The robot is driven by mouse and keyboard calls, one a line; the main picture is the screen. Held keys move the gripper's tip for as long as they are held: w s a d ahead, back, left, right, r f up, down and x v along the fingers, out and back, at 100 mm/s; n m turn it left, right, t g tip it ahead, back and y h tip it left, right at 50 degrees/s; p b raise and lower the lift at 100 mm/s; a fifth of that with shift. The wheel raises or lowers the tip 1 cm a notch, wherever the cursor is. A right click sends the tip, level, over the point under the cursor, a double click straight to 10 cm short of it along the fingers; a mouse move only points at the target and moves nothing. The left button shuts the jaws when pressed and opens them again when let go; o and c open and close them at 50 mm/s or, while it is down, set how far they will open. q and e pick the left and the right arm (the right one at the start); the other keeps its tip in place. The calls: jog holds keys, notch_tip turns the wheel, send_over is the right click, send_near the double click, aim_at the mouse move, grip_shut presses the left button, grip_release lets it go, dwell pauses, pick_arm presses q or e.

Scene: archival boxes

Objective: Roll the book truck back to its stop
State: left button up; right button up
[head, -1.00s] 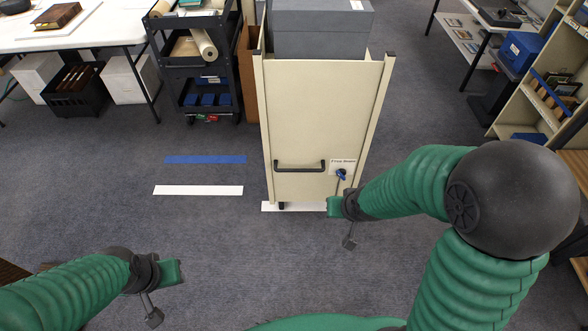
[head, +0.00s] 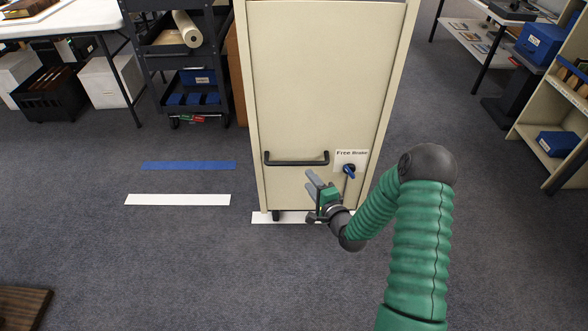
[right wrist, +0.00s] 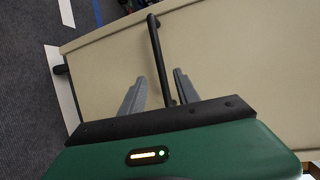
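The book truck (head: 300,90) is a tall cream cart, upright, with its near lower edge over a white floor strip (head: 262,217). A black bar handle (head: 285,162) runs across its near face; it also shows in the right wrist view (right wrist: 155,45). Right of it is a blue brake lever (head: 349,171) under a label reading "Free Brake". My right gripper (head: 309,181) is open just below the handle's right end. In the right wrist view its fingers (right wrist: 160,77) lie either side of the bar, apart from it; depth is unclear. My left gripper is out of view.
Another white strip (head: 178,200) and a blue strip (head: 190,165) lie on the carpet to the left. A black cart (head: 188,75) stands close behind left, and a shelf (head: 548,130) stands right. The carpet at front left is mostly clear.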

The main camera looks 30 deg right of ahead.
aim_at(297, 165)
jog(key=b+x, duration=0.1)
jog(key=x, duration=0.2)
jog(key=b+x, duration=0.2)
jog(key=x, duration=0.2)
jog(key=b+x, duration=0.1)
jog(key=x, duration=0.3)
jog(key=shift+f, duration=0.3)
jog(key=shift+w+d+r, duration=0.1)
jog(key=shift+w, duration=0.15)
jog(key=shift+c, duration=0.4)
jog(key=c, duration=0.7)
grip_shut()
jog(key=shift+s+f, duration=0.1)
jog(key=shift+f, duration=0.1)
